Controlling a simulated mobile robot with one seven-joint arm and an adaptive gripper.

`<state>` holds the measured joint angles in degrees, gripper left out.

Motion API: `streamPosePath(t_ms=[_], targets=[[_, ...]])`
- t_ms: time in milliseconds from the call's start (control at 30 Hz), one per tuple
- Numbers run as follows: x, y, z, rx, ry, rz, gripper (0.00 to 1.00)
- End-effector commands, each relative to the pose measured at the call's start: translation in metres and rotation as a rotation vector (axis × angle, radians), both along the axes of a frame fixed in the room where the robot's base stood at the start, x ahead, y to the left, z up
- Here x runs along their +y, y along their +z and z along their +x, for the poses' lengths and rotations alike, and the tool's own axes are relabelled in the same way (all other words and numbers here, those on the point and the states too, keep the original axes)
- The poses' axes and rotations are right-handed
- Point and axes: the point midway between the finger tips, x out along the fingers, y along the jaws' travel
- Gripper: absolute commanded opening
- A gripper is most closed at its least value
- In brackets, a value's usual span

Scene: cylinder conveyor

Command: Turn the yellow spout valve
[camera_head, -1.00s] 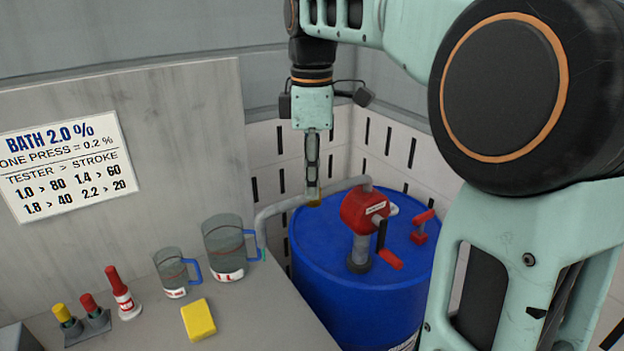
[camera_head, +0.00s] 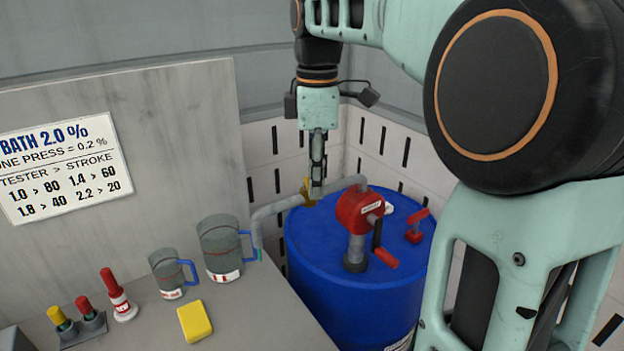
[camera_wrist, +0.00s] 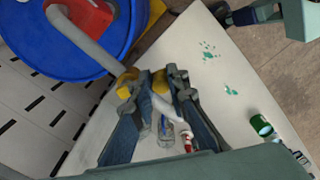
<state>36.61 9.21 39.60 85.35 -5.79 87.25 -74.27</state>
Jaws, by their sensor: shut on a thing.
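The yellow spout valve (camera_head: 307,190) is on the grey pipe (camera_head: 275,209) that runs from the red pump (camera_head: 358,208) on the blue drum (camera_head: 335,285). My gripper (camera_head: 316,194) points down at the valve and is closed on it, partly hiding it in the head view. In the wrist view, my gripper's fingers (camera_wrist: 152,82) stand either side of a yellow part of the valve (camera_wrist: 160,82), beside the bend of the grey pipe (camera_wrist: 85,38).
A sign (camera_head: 64,168) hangs behind. A small red fitting (camera_head: 416,228) is on the drum.

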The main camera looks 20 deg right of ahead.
Motion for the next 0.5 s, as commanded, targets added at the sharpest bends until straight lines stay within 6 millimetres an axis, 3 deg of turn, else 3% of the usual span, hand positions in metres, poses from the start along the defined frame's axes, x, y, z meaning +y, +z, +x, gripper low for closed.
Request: streamPosePath(t_ms=[133,500], targets=[[-0.0131,-0.0067,-0.0038,0.020,-0.010,-0.004,0.05],[-0.0153,-0.0073,-0.0033,0.020,-0.008,-0.004,0.05]])
